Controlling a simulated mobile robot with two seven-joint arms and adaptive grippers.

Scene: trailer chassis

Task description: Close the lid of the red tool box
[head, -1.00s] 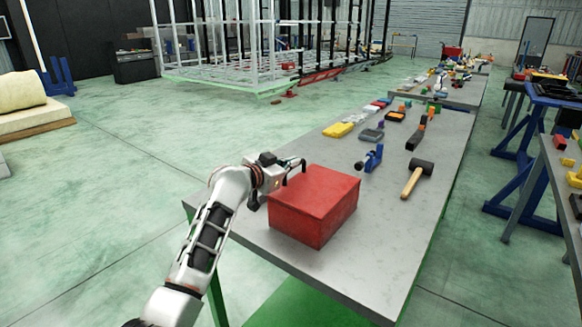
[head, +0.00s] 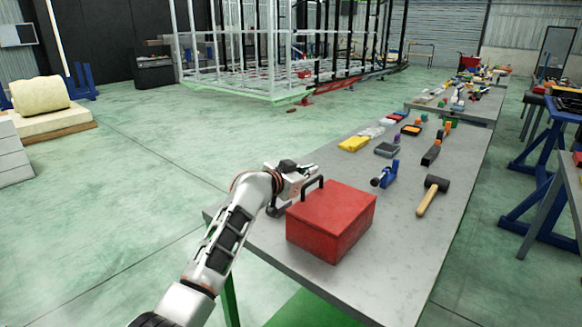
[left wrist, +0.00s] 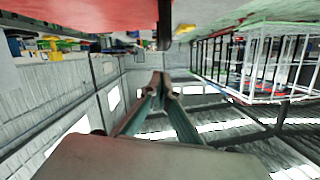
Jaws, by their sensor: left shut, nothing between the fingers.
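The red tool box (head: 331,222) stands on the near end of the grey workbench in the head view. Its lid lies flat on top and looks shut, with no gap that I can make out. A black handle (head: 312,182) stands at its left edge. My left gripper (head: 311,168) is shut and empty, just behind and beside the handle; I cannot tell whether they touch. In the left wrist view its fingertips (left wrist: 161,79) meet, with the red box (left wrist: 75,14) and dark handle (left wrist: 164,22) above them. My right gripper is out of view.
The grey workbench (head: 390,270) has free room right of the box. A blue tool (head: 385,175) and a black-headed mallet (head: 432,195) lie beyond it. A yellow case (head: 354,144) and other small items are farther back. Open floor lies to the left.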

